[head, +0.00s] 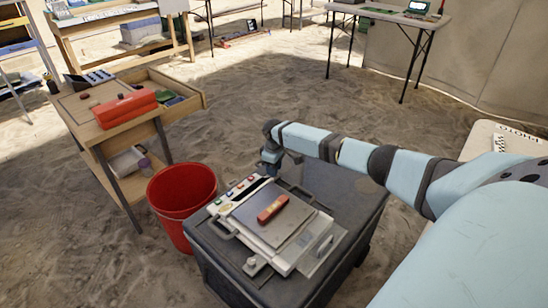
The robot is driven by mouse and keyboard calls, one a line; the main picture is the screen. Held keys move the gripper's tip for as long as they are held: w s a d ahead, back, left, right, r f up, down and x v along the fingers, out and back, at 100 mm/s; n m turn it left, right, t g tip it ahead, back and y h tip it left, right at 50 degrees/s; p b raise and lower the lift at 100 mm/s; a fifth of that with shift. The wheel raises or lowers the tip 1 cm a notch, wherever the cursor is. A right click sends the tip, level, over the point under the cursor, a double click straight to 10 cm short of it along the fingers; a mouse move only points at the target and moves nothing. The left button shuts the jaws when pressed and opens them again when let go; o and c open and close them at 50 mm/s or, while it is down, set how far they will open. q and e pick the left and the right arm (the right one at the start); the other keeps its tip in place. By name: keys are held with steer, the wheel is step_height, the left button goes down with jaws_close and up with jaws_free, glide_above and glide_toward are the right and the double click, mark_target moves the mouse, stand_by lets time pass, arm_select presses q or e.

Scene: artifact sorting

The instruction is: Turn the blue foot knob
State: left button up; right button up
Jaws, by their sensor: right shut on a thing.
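A flat grey-white machine (282,240) lies on a dark grey case, with a red block (272,209) on its top plate. Several small coloured buttons (236,191) line its back left edge. A pale knob-like foot (255,265) shows at its front corner. My right gripper (270,167) points down at the machine's back corner. It is shut on what seems to be the blue foot knob there; the fingers hide most of it, and its colour is not clear. My left gripper is not in view.
The dark case (345,198) carries the machine. A red bucket (182,196) stands close to its left. A wooden desk (85,103) with a red toolbox (125,108) is at the left. Open sandy ground lies behind; a folding table (395,18) stands farther back.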

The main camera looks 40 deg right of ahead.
steer(key=shift+r+n+p, duration=0.2)
steer(key=shift+n+p, duration=0.6)
steer(key=shift+n, duration=0.2)
steer(key=shift+f+n+p, duration=0.1)
steer(key=shift+n+p, duration=0.25)
steer(key=shift+n, duration=0.55)
steer(key=n, duration=0.2)
steer(key=shift+f+n+p, duration=0.1)
steer(key=shift+n+p, duration=0.2)
steer(key=shift+p, duration=0.05)
steer(key=n, duration=0.2)
steer(key=shift+n, duration=0.3)
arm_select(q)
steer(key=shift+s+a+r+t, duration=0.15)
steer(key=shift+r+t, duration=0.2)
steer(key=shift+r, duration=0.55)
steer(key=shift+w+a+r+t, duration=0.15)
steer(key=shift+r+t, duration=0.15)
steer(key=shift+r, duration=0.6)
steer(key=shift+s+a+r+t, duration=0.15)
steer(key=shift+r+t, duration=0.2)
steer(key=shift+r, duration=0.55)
arm_select(e)
steer(key=shift+n, duration=1.6)
steer(key=o, duration=0.9)
steer(key=shift+o, duration=0.2)
